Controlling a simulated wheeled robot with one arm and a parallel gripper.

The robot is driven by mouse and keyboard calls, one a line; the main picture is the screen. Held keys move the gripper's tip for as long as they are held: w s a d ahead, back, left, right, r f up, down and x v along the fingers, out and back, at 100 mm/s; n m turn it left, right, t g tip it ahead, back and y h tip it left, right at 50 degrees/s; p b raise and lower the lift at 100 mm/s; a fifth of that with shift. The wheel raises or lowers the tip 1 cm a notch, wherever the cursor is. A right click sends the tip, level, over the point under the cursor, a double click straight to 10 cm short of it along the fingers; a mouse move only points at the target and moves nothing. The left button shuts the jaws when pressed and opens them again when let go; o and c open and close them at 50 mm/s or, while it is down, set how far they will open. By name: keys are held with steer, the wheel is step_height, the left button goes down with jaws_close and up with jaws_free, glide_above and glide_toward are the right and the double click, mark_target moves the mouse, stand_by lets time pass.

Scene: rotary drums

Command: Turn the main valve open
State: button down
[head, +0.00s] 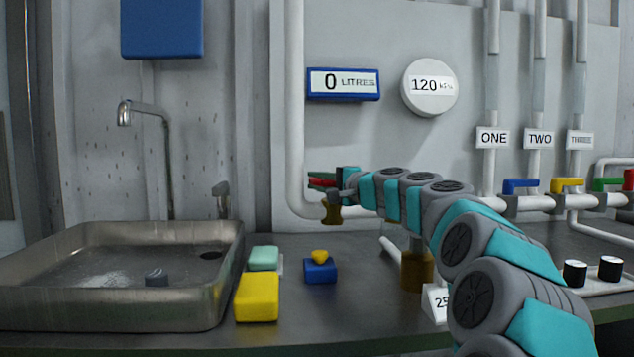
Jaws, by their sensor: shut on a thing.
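The main valve appears as a brass body (332,212) on the white pipe, just right of its lower bend. Its red handle (320,182) shows above the body, at the tip of my arm. My gripper (334,182) is shut on the red handle and hides its right part. The visible part of the handle lies nearly level. The exact angle of the handle to the pipe is hard to tell. The blue-framed display (343,84) above reads 0 litres, and the round gauge (430,88) reads 120 kPa.
A steel sink (120,310) with a tap (147,115) stands left. Blue (521,186), yellow (567,185) and green (612,184) valve handles sit right. My arm crosses the counter's right half.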

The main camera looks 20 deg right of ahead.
steer(key=shift+s+r+n+g+y, duration=0.2)
steer(key=shift+n+g+y, duration=0.1)
steer(key=shift+n+y, duration=0.4)
steer(key=shift+s+f+g+y, duration=0.15)
steer(key=shift+g+y, duration=0.15)
steer(key=shift+y, duration=0.3)
steer(key=shift+n, duration=0.3)
steer(key=c, duration=0.8)
jaws_free()
steer(key=shift+o, duration=0.2)
steer(key=shift+f, duration=0.1)
steer(key=b+v, duration=0.1)
steer(key=v, duration=0.7)
